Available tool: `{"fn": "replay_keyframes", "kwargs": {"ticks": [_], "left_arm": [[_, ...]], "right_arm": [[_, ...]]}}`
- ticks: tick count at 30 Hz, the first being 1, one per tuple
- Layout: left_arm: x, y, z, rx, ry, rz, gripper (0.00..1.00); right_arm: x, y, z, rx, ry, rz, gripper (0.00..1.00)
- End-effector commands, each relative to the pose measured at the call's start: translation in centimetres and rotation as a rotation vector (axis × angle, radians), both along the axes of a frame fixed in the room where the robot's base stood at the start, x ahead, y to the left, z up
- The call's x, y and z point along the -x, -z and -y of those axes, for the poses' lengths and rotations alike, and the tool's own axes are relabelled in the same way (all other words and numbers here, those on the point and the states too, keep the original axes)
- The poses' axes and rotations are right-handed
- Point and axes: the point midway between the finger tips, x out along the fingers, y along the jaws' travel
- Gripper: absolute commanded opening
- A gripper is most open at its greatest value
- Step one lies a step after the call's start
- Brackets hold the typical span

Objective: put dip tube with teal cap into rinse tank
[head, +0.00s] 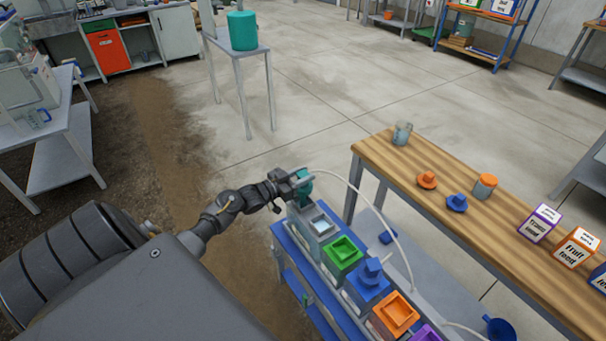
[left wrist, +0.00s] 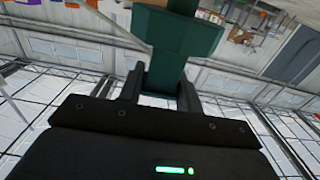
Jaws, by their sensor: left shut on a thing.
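My left gripper (head: 297,182) is shut on the teal cap (head: 305,188) of the dip tube. The cap is also between the two fingers in the left wrist view (left wrist: 165,75). A pale hose (head: 349,184) arches from the cap to the right and down behind the tanks. The tube below the cap is hidden. The cap is at the far end of the tank row, by a grey tank with a pale rim (head: 321,227), which may be the rinse tank; no label is readable. I cannot tell whether the tube is in an opening there. My right gripper is not in view.
Tanks with green (head: 343,252), blue (head: 367,287) and orange (head: 397,315) tops continue the row toward me. A wooden bench (head: 448,205) at right holds a mug, loose caps, a jar and feed boxes. A teal drum (head: 242,31) stands on a stand behind.

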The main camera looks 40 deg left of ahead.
Motion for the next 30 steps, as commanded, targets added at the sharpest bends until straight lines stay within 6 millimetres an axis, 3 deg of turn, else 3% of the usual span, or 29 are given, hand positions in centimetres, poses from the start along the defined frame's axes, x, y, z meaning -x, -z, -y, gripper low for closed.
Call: {"fn": "replay_keyframes", "kwargs": {"ticks": [1, 12, 30], "left_arm": [[0.0, 1.0, 0.0, 0.0, 0.0, 0.001, 0.0], [0.0, 4.5, 0.0, -0.001, 0.001, 0.001, 0.0], [0.0, 5.5, 0.0, 0.0, 0.001, 0.002, 0.0]], "right_arm": [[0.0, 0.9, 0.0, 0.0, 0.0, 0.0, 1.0], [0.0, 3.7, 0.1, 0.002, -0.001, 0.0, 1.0], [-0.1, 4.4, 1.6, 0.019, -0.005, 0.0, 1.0]]}}
